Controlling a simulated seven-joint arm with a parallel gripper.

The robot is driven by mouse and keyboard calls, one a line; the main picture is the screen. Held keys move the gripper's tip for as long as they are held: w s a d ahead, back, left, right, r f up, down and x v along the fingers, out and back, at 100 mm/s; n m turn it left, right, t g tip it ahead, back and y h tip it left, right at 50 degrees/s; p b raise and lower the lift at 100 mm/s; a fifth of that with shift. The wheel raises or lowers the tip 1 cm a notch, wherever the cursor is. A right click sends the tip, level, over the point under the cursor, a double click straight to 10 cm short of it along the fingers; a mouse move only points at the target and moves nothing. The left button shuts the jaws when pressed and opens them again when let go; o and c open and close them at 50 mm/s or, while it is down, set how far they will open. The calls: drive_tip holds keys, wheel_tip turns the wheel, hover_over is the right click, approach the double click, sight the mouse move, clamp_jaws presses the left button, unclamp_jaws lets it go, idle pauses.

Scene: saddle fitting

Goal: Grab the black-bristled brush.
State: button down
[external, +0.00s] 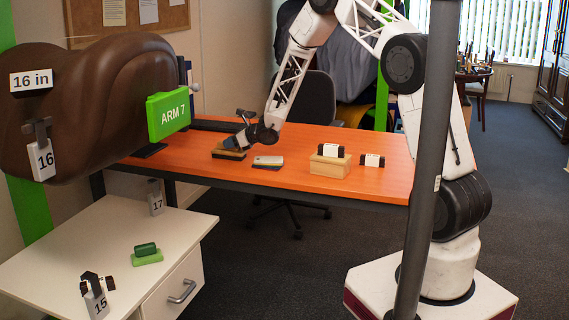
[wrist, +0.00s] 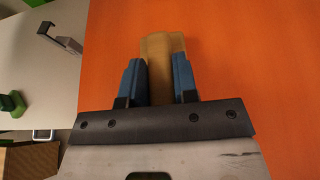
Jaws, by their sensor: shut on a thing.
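The brush (external: 228,154) has a tan wooden body with a dark part that looks like bristles, and lies at the left end of the orange table. My gripper (external: 238,143) is down at it. In the wrist view, the wooden body (wrist: 163,48) sits between the two blue fingers of my gripper (wrist: 160,72), which are shut on its sides. The bristles are not visible in the wrist view.
On the orange table (external: 300,140), a pale flat item (external: 268,160) lies right of the brush. Further right are a wooden block (external: 329,166) with a black-and-white item on top and another such item (external: 372,160). A brown saddle form (external: 100,95) stands left. A white cabinet (external: 100,235) is in front.

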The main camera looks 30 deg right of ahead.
drive_tip(key=shift+r, duration=0.1)
drive_tip(key=shift+r, duration=0.7)
wheel_tip(320, 180, up, 2)
drive_tip(key=shift+r, duration=0.1)
drive_tip(key=s+d, duration=0.2)
drive_tip(key=s, duration=0.5)
drive_tip(key=s+d+r, duration=0.1)
drive_tip(key=s, duration=0.7)
drive_tip(key=shift+s+d, duration=0.3)
drive_tip(key=shift+d, duration=0.05)
drive_tip(key=shift+r, duration=0.1)
